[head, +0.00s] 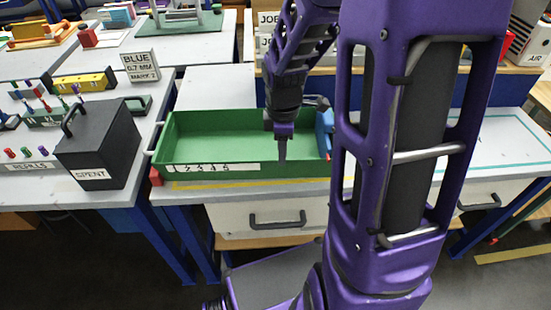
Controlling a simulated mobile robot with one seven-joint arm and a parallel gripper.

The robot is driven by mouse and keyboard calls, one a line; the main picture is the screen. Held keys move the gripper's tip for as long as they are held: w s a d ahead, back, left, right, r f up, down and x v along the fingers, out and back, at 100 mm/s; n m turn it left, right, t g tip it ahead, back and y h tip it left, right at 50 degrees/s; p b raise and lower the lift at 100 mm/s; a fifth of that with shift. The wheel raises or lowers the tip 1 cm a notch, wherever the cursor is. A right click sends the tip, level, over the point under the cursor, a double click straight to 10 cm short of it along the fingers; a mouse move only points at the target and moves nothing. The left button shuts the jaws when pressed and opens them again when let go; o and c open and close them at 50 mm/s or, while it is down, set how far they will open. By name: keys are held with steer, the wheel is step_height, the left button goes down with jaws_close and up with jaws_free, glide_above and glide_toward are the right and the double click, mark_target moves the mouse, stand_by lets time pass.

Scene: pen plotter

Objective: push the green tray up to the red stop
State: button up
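The green tray (205,127) sits on the white table in the middle of the head view. It has low walls, a pale handle at its left end and a white numbered strip on its front wall. A small red block (155,177), possibly the red stop, shows at the tray's front left corner. I cannot tell whether they touch. My gripper (282,150) points down over the right part of the tray, its tip in front of or inside the tray. Its fingers overlap, so their opening is unclear. My arm hides the area right of the tray.
A blue part (325,126) stands at the tray's right end. A yellow line (215,184) runs along the table front. At left, a black box marked SPENT (98,145) and a BLUE sign (140,66) stand on another table. A drawer handle (277,219) sticks out below.

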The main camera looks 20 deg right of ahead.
mark_target(281, 177)
steer(key=f, duration=0.2)
steer(key=f+b, duration=0.1)
steer(key=f, duration=0.5)
steer(key=shift+w+d+f, duration=0.1)
steer(key=shift+w, duration=0.25)
jaws_close()
stand_by(0.9)
jaws_free()
